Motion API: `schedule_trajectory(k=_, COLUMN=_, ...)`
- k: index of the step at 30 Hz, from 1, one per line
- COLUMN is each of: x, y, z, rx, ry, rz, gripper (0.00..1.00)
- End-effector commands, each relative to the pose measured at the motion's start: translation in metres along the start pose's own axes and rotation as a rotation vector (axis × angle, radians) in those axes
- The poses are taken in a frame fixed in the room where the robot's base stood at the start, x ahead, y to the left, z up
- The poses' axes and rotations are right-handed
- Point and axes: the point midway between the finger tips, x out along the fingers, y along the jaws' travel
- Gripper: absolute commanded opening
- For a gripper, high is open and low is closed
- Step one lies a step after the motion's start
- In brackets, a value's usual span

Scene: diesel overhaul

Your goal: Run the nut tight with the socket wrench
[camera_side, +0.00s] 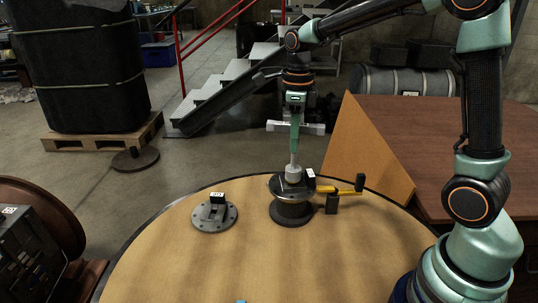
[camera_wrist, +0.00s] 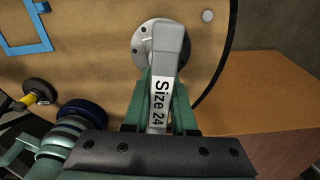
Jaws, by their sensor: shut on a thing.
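My gripper (camera_side: 294,147) points straight down in the side view, shut on the grey socket wrench (camera_side: 293,168). In the wrist view, the green fingers (camera_wrist: 163,88) flank the wrench (camera_wrist: 168,45), which carries a "Size 24" label. The wrench's lower end is at the top of a dark round drum-like stand (camera_side: 291,211) with a grey disc on top. I cannot tell whether it touches. The nut cannot be made out; the wrench may hide it. A grey round plate with holes (camera_wrist: 140,45) shows behind the wrench in the wrist view.
A grey flange with bolt holes (camera_side: 214,223) and a small labelled block lies left of the stand on the round wooden table (camera_side: 235,270). A yellow-handled tool (camera_side: 340,189) sticks out right of the stand. A blue square frame (camera_wrist: 45,47) lies on the wood. The table's front is mostly clear.

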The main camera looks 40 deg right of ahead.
Motion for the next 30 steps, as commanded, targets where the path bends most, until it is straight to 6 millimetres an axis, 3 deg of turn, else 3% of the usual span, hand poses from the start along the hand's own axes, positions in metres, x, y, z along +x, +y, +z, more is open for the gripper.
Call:
schedule_trajectory(k=7, x=0.001, y=0.000, z=0.000, rx=0.129, ry=0.001, rz=0.001, gripper=0.00)
schedule_trajectory(k=14, x=0.001, y=0.000, z=0.000, rx=0.127, ry=0.001, rz=0.001, gripper=0.00)
schedule_trajectory(k=24, x=-0.015, y=0.000, z=0.000, rx=0.121, ry=0.000, rz=0.000, gripper=0.00)
schedule_trajectory(k=30, x=-0.015, y=0.000, z=0.000, rx=0.008, ry=-0.001, rz=-0.001, gripper=0.00)
